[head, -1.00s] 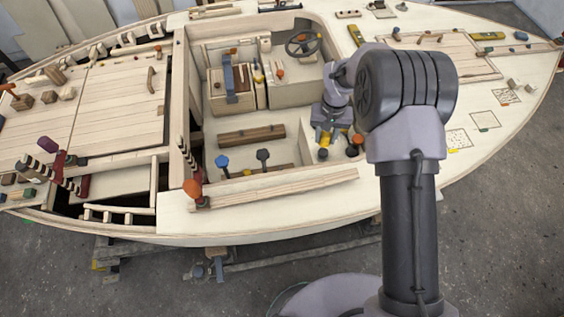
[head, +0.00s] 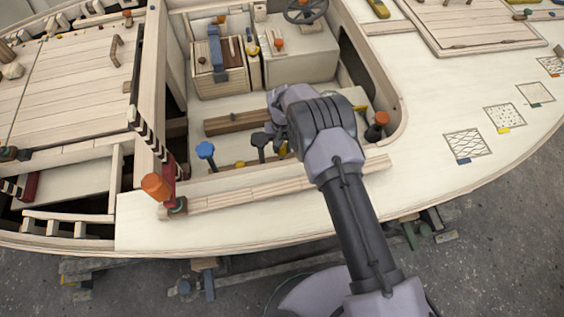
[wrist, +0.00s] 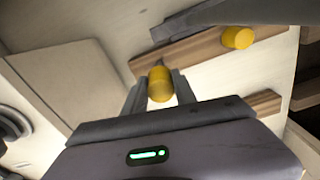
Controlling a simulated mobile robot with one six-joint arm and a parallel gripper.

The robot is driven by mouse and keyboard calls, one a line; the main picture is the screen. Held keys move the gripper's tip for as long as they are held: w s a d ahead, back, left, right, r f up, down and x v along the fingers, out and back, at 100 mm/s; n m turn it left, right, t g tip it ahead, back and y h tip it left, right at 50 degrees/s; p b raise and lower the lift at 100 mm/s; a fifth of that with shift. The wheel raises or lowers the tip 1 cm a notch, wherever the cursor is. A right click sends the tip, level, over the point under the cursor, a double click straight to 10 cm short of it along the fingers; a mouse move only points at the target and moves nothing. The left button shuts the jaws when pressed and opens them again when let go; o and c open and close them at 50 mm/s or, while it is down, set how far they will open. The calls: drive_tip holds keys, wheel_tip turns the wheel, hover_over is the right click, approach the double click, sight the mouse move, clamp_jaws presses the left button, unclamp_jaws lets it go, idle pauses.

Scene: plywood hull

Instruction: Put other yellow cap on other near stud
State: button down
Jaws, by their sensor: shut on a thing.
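My gripper (wrist: 153,92) is shut on a yellow cap (wrist: 160,85), with one finger on each side of it in the wrist view. Another yellow cap (wrist: 237,38) sits on a brown wooden strip (wrist: 198,49) beyond and to the right of the held one. The held cap appears over the near end of that strip; the gap between them is hard to judge. In the head view my gripper (head: 281,146) is low in the cockpit, partly hidden behind my wrist.
A dark-topped lever (head: 261,141) stands just left of my gripper, and a blue-topped one (head: 205,151) farther left. An orange-topped post (head: 377,126) stands in the right cockpit corner. A dark grey bar (wrist: 225,14) crosses the top of the wrist view.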

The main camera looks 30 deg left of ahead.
sight(282, 158)
wheel_tip(282, 158, down, 8)
drive_tip(key=b, duration=0.3)
drive_tip(key=shift+f, duration=0.15)
drive_tip(key=c, duration=1)
unclamp_jaws()
wheel_tip(282, 158, up, 13)
drive_tip(key=p, duration=0.5)
drive_tip(key=shift+w+f, duration=0.1)
drive_tip(key=shift+f, duration=0.1)
